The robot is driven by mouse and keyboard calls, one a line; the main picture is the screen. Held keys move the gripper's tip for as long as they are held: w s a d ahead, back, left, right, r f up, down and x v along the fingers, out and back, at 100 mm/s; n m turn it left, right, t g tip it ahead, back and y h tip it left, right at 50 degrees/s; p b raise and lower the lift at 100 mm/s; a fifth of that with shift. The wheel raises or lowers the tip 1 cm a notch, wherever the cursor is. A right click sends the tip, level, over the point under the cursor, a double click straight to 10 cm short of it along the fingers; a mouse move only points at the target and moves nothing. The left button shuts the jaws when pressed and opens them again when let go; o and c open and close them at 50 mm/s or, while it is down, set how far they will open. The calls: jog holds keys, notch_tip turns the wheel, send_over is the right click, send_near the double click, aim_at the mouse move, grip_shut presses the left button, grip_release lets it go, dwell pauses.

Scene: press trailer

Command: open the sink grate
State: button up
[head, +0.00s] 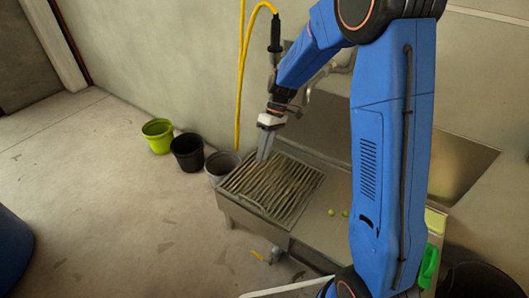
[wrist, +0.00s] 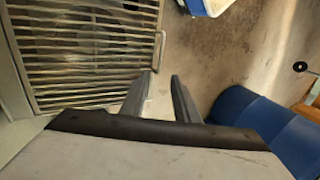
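The sink grate (head: 272,188) is a slatted metal grid lying flat over the left part of the metal sink (head: 318,232) in the head view. It also fills the upper left of the wrist view (wrist: 80,55), with a small metal loop at its right edge. My gripper (head: 262,158) hangs above the back left edge of the grate in the head view. In the wrist view its two fingers (wrist: 162,80) are apart with nothing between them, and their tips are beside the grate's lower right corner. I cannot tell how high above it they are.
Three buckets, yellow-green (head: 157,135), black (head: 187,152) and grey (head: 222,168), stand along the wall left of the sink. A yellow hose (head: 239,90) hangs behind. Small green round things (head: 345,213) lie on the sink top. A blue object (head: 12,250) stands far left; open floor lies between.

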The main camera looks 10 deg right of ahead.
jog(key=shift+r, duration=0.1)
notch_tip(320, 180, up, 10)
dwell(0.4)
dwell(0.4)
